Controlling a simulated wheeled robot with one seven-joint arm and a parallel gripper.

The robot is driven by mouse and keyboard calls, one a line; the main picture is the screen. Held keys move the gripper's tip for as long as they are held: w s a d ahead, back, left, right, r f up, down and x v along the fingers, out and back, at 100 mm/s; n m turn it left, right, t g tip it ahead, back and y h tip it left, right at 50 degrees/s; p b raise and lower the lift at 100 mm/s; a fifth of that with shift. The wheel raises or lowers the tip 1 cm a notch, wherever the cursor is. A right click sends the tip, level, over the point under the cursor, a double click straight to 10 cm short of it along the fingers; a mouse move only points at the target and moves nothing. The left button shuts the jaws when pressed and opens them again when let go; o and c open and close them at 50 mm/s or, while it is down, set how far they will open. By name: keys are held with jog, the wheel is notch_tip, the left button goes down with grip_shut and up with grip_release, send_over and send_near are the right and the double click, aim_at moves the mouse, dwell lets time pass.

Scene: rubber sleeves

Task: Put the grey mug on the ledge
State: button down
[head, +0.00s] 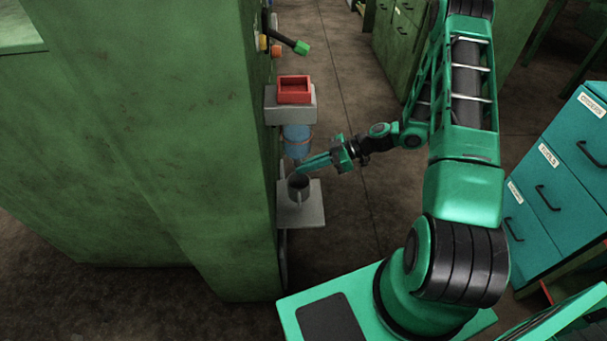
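The grey mug (299,188) is upright at the lower grey ledge (309,217), which sticks out from the side of the green cabinet. From this angle I cannot tell whether the mug's base touches the ledge or is just above it. My gripper (305,168) reaches in from the right, its fingers at the mug's rim. The fingers are small and overlap the mug, so I cannot tell whether they grip it.
Above stand a blue cylinder (297,141) and a red tray (294,90) on a grey block (291,108). A green-tipped dark lever (301,47) sticks out behind. The tall green cabinet (200,130) blocks the left. Teal drawers (560,190) stand at right.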

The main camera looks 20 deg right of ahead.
aim_at(303, 175)
jog(key=f, duration=0.3)
jog(key=shift+a+f, duration=0.2)
jog(key=shift+f, duration=0.05)
jog(key=c, duration=2)
grip_release()
jog(key=shift+d, duration=0.1)
jog(key=v, duration=1.2)
